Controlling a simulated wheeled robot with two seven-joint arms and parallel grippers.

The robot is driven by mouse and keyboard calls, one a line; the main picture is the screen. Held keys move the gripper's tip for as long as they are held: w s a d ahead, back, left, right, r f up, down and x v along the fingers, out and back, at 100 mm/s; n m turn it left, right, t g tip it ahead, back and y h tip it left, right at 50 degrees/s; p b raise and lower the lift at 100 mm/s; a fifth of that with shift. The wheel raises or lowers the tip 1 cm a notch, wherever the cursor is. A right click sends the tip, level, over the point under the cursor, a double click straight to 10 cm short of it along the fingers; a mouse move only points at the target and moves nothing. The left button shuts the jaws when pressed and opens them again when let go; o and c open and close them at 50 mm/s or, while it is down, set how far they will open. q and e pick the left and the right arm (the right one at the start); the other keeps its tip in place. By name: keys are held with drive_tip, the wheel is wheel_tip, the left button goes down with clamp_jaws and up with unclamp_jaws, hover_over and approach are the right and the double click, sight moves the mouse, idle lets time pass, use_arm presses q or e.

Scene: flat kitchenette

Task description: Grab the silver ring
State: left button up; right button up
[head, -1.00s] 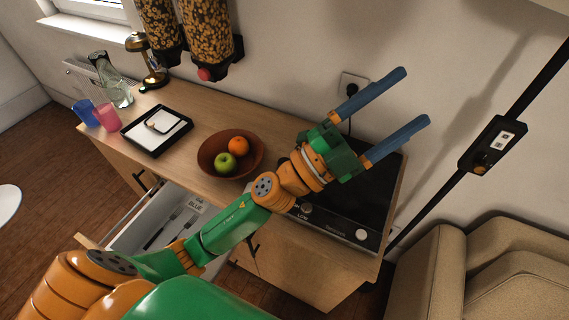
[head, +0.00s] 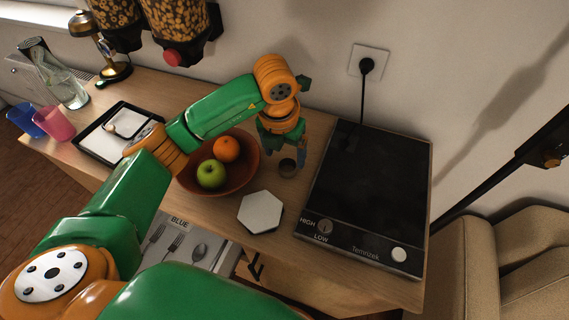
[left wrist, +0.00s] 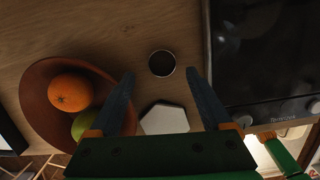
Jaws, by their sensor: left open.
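The silver ring (head: 288,167) is a small round piece with a pale rim and a dark middle on the wooden counter, between the fruit bowl and the black cooktop. In the left wrist view the ring (left wrist: 162,63) lies just beyond the fingertips, roughly centred between them. My left gripper (head: 284,153) points down close to the ring, partly hidden by its own wrist in the head view. In the left wrist view the two blue fingers of the gripper (left wrist: 160,75) are apart, with nothing held. My right gripper is not in view.
A brown bowl (head: 244,181) with an orange and a green apple stands left of the ring. A white hexagonal piece (head: 261,211) lies in front. The cooktop (head: 371,190) is close on the right. A drawer with cutlery (head: 218,258) is open below.

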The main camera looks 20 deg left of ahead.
sight(287, 163)
use_arm(q)
drive_tip(key=f, duration=0.1)
drive_tip(key=d+f+p, duration=0.1)
drive_tip(key=shift+f, duration=0.4)
drive_tip(key=shift+w+a+f, duration=0.2)
drive_tip(key=shift+w+f, duration=0.1)
drive_tip(key=shift+f, duration=0.25)
drive_tip(key=shift+w+a+f, duration=0.2)
drive_tip(key=shift+w+f, duration=0.05)
drive_tip(key=shift+f, duration=0.3)
drive_tip(key=shift+s+d+r, duration=0.15)
drive_tip(key=shift+s+d, duration=0.05)
drive_tip(key=shift+s, duration=0.05)
drive_tip(key=c, duration=0.8)
drive_tip(key=shift+a, duration=0.1)
clamp_jaws()
drive_tip(key=shift+w+r, duration=0.1)
